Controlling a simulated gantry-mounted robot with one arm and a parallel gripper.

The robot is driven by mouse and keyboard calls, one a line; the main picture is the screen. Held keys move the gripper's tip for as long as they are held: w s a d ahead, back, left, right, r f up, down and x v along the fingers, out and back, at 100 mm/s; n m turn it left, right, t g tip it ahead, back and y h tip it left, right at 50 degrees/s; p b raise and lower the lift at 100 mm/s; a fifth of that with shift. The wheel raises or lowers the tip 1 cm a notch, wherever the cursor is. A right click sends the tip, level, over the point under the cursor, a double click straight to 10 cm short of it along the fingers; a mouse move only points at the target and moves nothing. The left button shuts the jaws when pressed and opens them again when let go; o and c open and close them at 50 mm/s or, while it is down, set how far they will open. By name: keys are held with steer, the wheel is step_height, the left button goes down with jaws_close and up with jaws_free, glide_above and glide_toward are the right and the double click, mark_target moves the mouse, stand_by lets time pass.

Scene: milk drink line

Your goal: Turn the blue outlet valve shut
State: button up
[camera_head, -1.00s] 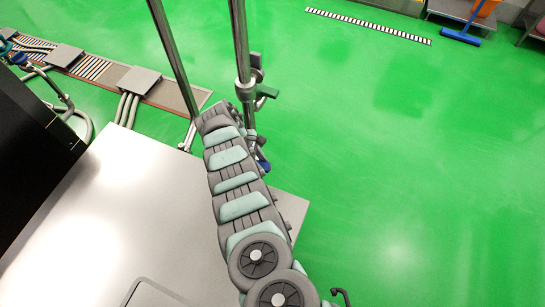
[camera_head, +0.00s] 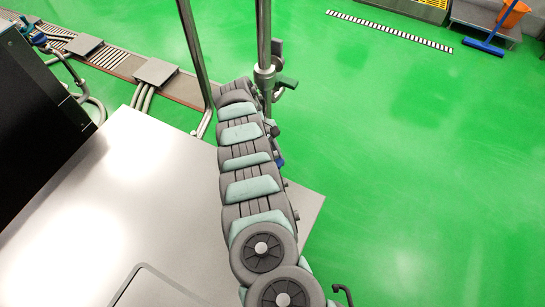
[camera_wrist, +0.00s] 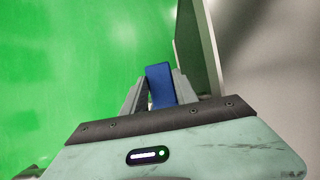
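The blue outlet valve handle (camera_wrist: 160,85) stands between the two fingers of my gripper (camera_wrist: 160,92) in the wrist view. The fingers lie along its left and right sides, and its end shows past the fingertips. Contact on both sides cannot be made out. In the head view only a small blue patch of the valve (camera_head: 280,160) shows at the right edge of my arm. My arm hides the rest of the valve and my gripper there.
A broad steel surface (camera_head: 165,205) lies to the left, with a black cabinet (camera_head: 35,95) beyond. The green floor (camera_head: 420,190) on the right is open.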

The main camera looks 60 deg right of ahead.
steer(key=o, duration=0.5)
steer(key=p+v, duration=0.1)
steer(key=v, duration=0.9)
steer(key=shift+w+r, duration=0.2)
steer(key=shift+r, duration=0.15)
steer(key=shift+r, duration=0.1)
